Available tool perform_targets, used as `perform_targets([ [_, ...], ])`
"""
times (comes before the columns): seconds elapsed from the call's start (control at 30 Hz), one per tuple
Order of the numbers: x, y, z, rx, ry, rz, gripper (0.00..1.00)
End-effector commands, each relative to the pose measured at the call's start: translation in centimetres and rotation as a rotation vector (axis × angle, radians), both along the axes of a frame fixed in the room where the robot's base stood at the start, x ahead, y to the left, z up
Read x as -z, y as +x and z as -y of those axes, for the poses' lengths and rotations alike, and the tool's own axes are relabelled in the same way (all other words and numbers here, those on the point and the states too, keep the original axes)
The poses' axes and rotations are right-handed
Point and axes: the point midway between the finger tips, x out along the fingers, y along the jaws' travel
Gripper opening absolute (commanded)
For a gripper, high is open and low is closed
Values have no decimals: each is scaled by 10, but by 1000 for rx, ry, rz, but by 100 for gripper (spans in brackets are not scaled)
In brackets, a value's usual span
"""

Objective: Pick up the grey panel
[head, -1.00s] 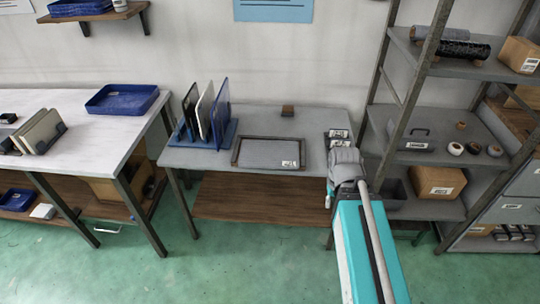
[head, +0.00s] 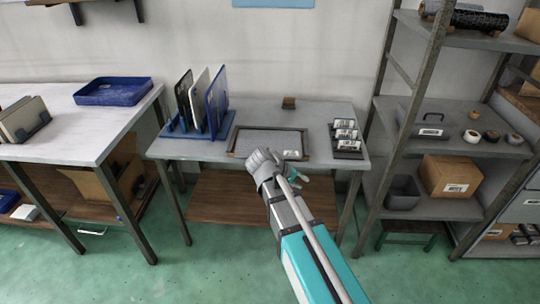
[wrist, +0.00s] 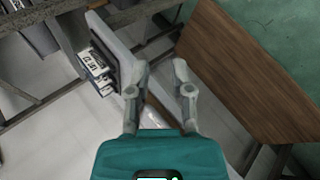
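A light grey panel (head: 199,100) stands upright in a blue rack (head: 168,132) on the middle table, between a black panel (head: 183,97) and a blue panel (head: 218,104). A flat dark-framed tray (head: 240,129) with a grey inside and a white label lies right of the rack. My gripper (head: 322,179) is in front of the table's front edge, right of and nearer than the rack. In the wrist view my gripper (wrist: 160,64) has its two fingers apart with nothing held between them. The rack is not clearly visible in the wrist view.
A wooden lower shelf (head: 215,205) is under the table. A shelving unit (head: 440,185) stands at right; a blue tray (head: 112,92) lies on the left table.

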Motion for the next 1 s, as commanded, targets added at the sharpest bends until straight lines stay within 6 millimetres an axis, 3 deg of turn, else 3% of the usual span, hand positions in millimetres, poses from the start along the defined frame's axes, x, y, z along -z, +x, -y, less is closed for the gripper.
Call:
perform_targets([
  [0.03,15,9,-15,-29,-40,18,29],
  [0.3,27,34,-86,-161,-267,142,29],
  [0.7,33,43,-207,-336,-555,353,29],
  [0.83,31,39,-233,-367,-607,399,29],
  [1.0,28,37,-246,-384,-639,426,29],
])
